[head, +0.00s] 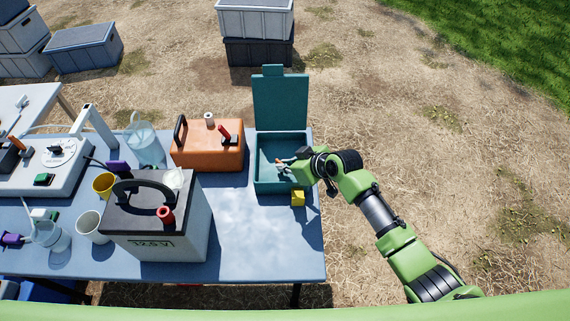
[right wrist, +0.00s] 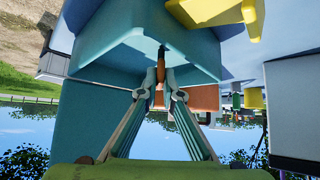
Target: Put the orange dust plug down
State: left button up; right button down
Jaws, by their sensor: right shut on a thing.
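My right gripper (head: 284,164) reaches from the right over the open teal box (head: 259,177), with its fingertips within the box's outline. In the right wrist view, which is upside down, its two fingers (right wrist: 160,93) are shut on the orange dust plug (right wrist: 160,75), a small orange piece with a dark end. The plug is too small to make out clearly in the head view. I cannot tell whether it touches the box floor. My left gripper is not in view.
The teal box's lid (head: 281,100) stands up behind it. A yellow block (head: 298,198) is at its front right. An orange case (head: 207,146) stands left of it, and a battery (head: 155,235) front left. The blue table (head: 260,240) is clear in front.

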jog(key=c, duration=2.2)
grip_release()
jog(key=shift+f, duration=0.15)
jog(key=shift+r+p, duration=0.35)
jog(key=shift+r, duration=0.15)
jog(key=shift+s+d+r, duration=0.1)
jog(key=shift+d+r, duration=0.05)
jog(key=shift+r, duration=0.2)
jog(key=v, duration=1.1)
jog(key=shift+s+r+b, duration=0.1)
jog(key=shift+r+b, duration=0.1)
jog(key=shift+b, duration=0.1)
